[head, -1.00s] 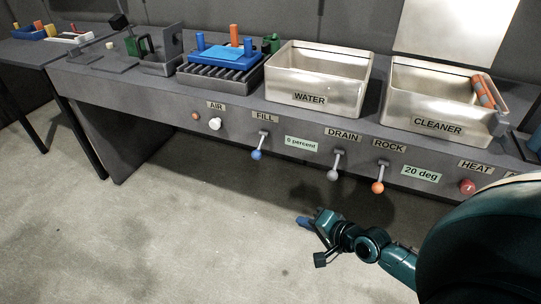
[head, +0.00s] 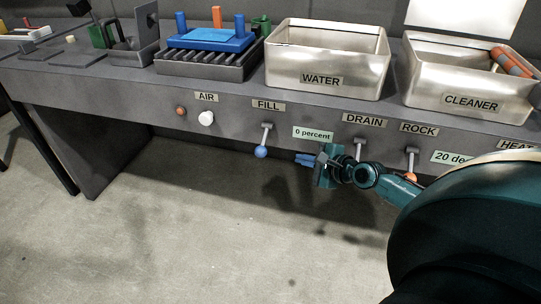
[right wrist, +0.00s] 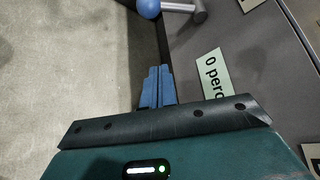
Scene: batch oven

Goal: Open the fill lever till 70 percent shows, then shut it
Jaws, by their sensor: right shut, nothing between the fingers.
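The fill lever (head: 261,151) has a blue ball knob and hangs down under the FILL label (head: 268,105) on the bench front. The percent display (head: 313,134) to its right reads 0 percent. My right gripper (head: 297,158) is shut and empty, its blue fingertips pointing left toward the lever, below the display and apart from the knob. In the right wrist view the shut fingers (right wrist: 158,70) point up toward the blue knob (right wrist: 149,8) at the top edge, with a clear gap between. My left gripper is not in view.
The drain lever (head: 359,148) is behind my right wrist, partly hidden, and the rock lever (head: 412,160) with its orange knob is close to my forearm. The white AIR knob (head: 206,118) is left of the fill lever. The WATER basin (head: 325,90) and CLEANER basin (head: 430,95) stand above.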

